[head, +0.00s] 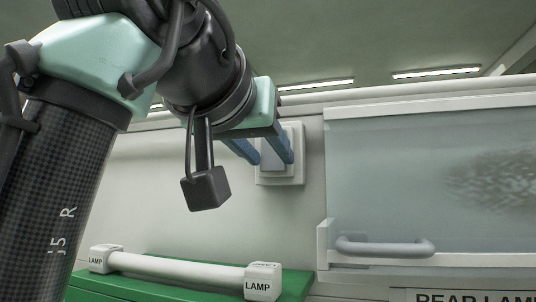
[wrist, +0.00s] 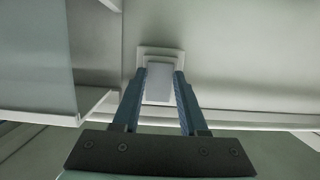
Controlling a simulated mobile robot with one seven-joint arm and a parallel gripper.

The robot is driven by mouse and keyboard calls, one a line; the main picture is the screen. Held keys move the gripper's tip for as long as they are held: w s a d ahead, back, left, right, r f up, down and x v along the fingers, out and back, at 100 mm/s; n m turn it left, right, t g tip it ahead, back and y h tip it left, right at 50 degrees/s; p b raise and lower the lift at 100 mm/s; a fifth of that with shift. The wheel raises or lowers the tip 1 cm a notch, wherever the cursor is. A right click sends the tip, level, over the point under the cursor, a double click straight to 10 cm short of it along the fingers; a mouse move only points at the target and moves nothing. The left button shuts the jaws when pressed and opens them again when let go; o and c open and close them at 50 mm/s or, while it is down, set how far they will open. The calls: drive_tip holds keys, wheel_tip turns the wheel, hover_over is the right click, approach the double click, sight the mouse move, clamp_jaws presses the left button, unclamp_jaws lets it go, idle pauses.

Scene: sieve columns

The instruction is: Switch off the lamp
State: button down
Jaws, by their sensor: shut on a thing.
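A white switch plate (head: 299,165) is fixed to the pale wall, right of centre in the head view. A pale raised block (wrist: 159,82) stands out from it between my fingers in the wrist view. My gripper (head: 268,156) has its two blue fingers on either side of this block and is shut on it. The fingers hide part of the block in the head view. The lamp (head: 180,268) is a white tube between two end blocks marked LAMP, lying low at the left. I cannot tell whether it is lit.
The lamp lies on a green surface (head: 290,286). To the right is a translucent panel (head: 420,170) with a grey bar handle (head: 385,247). A partly cut-off label (head: 475,297) sits beneath it. The wall between lamp and switch is clear.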

drive_tip(key=shift+f+g, duration=0.1)
drive_tip(key=shift+g, duration=0.3)
drive_tip(key=shift+c, duration=2.2)
unclamp_jaws()
drive_tip(key=shift+w+d, duration=0.1)
drive_tip(key=shift+w, duration=0.1)
drive_tip(key=shift+s, duration=0.1)
drive_tip(key=b+v, duration=0.6)
drive_tip(key=v, duration=0.7)
drive_tip(key=shift+d, duration=0.1)
